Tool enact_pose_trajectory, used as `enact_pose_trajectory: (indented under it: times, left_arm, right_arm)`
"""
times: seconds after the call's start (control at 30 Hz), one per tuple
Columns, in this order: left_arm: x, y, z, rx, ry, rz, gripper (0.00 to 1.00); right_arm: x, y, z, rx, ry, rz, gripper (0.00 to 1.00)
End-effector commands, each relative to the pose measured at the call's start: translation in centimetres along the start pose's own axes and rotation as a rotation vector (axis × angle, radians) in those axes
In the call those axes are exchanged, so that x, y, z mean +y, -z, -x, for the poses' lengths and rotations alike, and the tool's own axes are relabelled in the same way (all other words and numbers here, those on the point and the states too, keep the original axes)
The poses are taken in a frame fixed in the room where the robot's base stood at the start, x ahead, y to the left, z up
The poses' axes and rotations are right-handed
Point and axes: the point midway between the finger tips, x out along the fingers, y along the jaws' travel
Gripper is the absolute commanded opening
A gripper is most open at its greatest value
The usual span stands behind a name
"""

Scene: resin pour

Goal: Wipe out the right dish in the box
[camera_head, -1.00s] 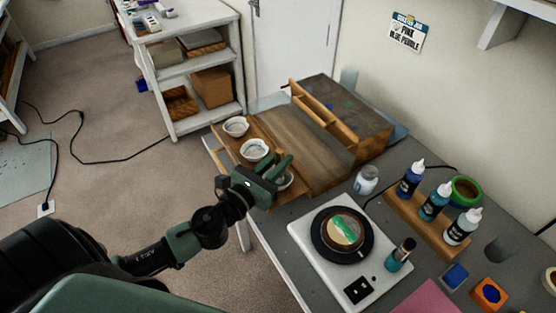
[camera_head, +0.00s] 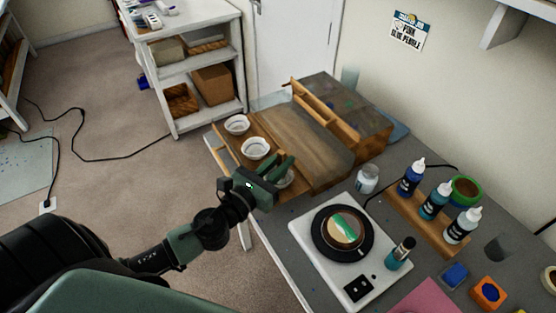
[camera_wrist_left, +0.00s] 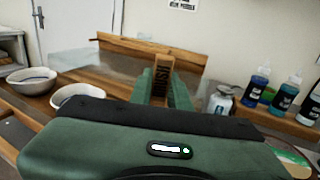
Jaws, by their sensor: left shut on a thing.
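A wooden box (camera_head: 215,143) with a raised brown board stands at the left end of the bench. White dishes sit in a row along its open side: a far dish (camera_head: 237,124), a middle dish (camera_head: 256,148) and a near, right dish (camera_head: 287,181), partly hidden by my left gripper (camera_head: 284,167). In the left wrist view two dishes show at the left. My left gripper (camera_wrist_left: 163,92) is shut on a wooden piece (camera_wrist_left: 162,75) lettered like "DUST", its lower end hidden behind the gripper. My right gripper is not in view.
A white scale (camera_head: 358,289) carries a dark round mould (camera_head: 343,233) near the bench front. A jar (camera_head: 367,179) stands behind it. Dropper bottles (camera_head: 434,201) stand in a wooden rack at the right. A white shelf unit (camera_head: 196,65) stands beyond the box.

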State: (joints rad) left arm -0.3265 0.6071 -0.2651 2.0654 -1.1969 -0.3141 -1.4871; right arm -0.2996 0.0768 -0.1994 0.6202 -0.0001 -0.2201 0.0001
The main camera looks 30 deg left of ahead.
Motion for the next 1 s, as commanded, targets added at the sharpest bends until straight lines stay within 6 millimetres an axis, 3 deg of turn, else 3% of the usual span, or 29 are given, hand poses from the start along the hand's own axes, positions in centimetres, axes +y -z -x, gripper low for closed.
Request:
enact_pose_trajectory:
  times: [0.57,1.0]
  left_arm:
    - [1.4,0.1,0.2,0.001,0.000,-0.001,0.00]
    - [0.2,0.0,0.7,0.001,0.000,0.001,0.00]
  right_arm:
    - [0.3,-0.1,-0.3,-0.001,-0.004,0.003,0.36]
    - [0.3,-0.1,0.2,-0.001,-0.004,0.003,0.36]
